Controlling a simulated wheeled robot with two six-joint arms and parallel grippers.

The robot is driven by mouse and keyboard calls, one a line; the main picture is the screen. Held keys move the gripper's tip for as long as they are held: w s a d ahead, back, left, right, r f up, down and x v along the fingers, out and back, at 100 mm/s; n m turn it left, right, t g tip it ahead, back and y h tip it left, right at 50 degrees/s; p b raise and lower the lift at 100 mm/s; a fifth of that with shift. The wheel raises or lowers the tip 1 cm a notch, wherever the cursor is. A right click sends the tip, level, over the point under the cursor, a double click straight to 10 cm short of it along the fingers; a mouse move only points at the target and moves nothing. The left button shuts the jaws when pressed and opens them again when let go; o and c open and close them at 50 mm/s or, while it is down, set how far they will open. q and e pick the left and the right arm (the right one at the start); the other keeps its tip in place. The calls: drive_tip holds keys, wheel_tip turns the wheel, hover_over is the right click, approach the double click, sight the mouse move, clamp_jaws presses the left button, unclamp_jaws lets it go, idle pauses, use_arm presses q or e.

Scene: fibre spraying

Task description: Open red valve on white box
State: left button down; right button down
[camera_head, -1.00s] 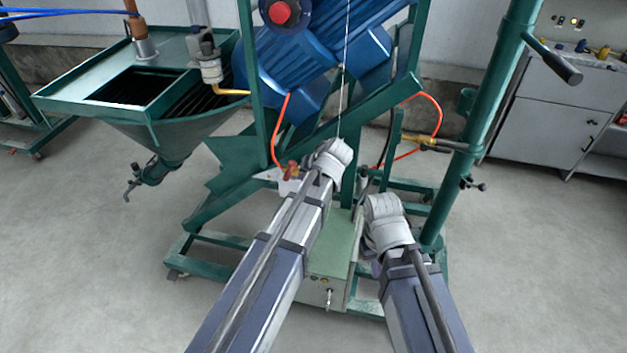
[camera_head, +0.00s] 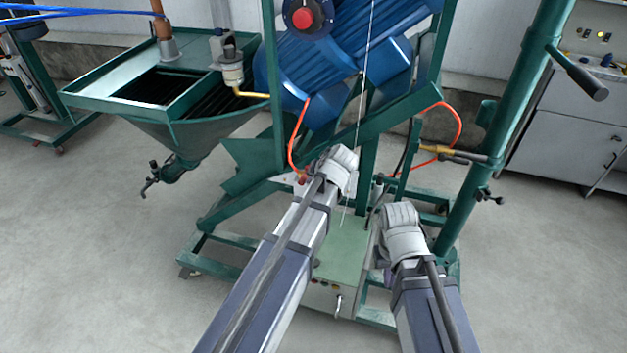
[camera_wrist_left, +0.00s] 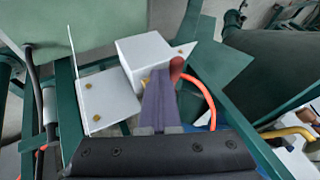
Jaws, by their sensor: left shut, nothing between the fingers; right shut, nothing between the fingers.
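In the left wrist view the white box (camera_wrist_left: 148,52) sits at the upper middle. The red valve (camera_wrist_left: 176,68) has a dark red handle beside the box, with an orange hose running from it. My left gripper (camera_wrist_left: 160,80) is shut and empty; its fingertips are just left of the handle, and I cannot tell whether they touch it. In the head view only a bit of the red valve (camera_head: 303,179) shows beside my left wrist, which hides the box and my left fingers. My right gripper (camera_head: 376,222) is shut and empty, mostly hidden by its wrist, low before the green frame.
A white bracket plate (camera_wrist_left: 105,98) stands left of the box. The green machine frame (camera_head: 272,90) carries a blue motor (camera_head: 330,55). A green hopper (camera_head: 175,120) stands at the left and a grey cabinet (camera_head: 575,125) at the right.

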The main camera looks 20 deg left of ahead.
use_arm(q)
drive_tip(key=shift+s+a, duration=0.1)
drive_tip(key=shift+a, duration=0.05)
drive_tip(key=a+m+h, duration=0.1)
drive_tip(key=a+m+t+h, duration=0.1)
drive_tip(key=m, duration=0.1)
drive_tip(key=shift+s+a+m, duration=0.1)
drive_tip(key=shift+s+m, duration=0.2)
drive_tip(key=shift+s, duration=0.05)
drive_tip(key=w+a+m+h, duration=0.4)
drive_tip(key=a+m+h, duration=0.2)
drive_tip(key=m, duration=0.5)
drive_tip(key=shift+w+a+h, duration=0.25)
drive_tip(key=shift+a+h, duration=0.15)
drive_tip(key=shift+a, duration=0.25)
drive_tip(key=shift+w+a+r, duration=0.1)
drive_tip(key=shift+w, duration=0.05)
